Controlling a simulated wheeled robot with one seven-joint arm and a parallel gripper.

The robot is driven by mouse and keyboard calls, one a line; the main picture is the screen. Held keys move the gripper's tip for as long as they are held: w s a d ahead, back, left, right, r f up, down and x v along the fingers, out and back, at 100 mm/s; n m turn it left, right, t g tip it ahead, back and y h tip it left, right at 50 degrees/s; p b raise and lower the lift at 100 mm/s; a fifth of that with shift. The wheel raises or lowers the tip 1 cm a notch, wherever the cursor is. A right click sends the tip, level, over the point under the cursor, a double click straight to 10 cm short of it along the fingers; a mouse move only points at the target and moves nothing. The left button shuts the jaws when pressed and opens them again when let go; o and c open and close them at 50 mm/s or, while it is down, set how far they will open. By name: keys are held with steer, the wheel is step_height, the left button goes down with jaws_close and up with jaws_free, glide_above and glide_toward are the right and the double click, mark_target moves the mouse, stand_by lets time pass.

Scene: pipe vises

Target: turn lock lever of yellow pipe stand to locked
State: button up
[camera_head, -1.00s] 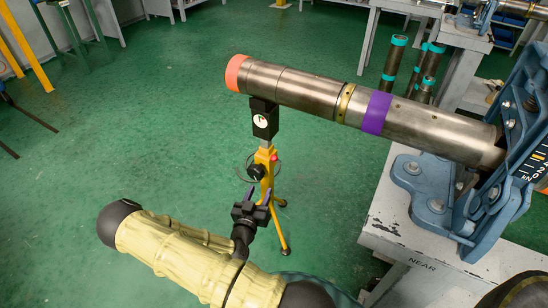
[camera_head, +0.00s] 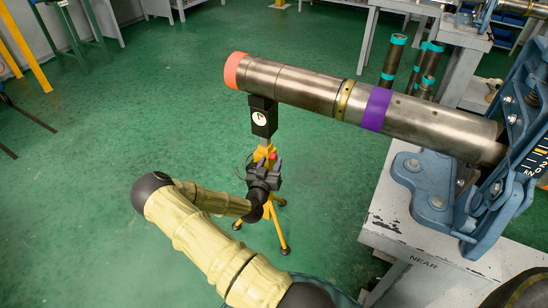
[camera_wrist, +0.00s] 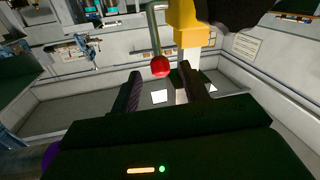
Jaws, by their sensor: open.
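The yellow pipe stand (camera_head: 277,215) stands on the green floor on tripod legs, with a black head and dial (camera_head: 262,119) under the steel pipe. In the wrist view, the lock lever is a bent metal rod (camera_wrist: 154,30) ending in a red ball knob (camera_wrist: 160,67), beside the stand's yellow body (camera_wrist: 187,28). My gripper (camera_head: 267,164) is at the stand's column in the head view and covers part of it. In the wrist view my gripper (camera_wrist: 161,82) is open, with the red knob close to the gap between its fingertips. I cannot tell whether they touch.
The steel pipe (camera_head: 310,90) with orange and purple bands runs from above the stand to a blue vise (camera_head: 440,195) on a grey bench (camera_head: 390,228). Several upright pipes (camera_head: 395,62) stand behind. The floor left of the stand is clear.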

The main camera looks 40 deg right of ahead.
mark_target(273, 156)
steer(key=x, duration=0.4)
steer(key=shift+w, duration=0.1)
steer(key=shift+a, duration=0.1)
jaws_close()
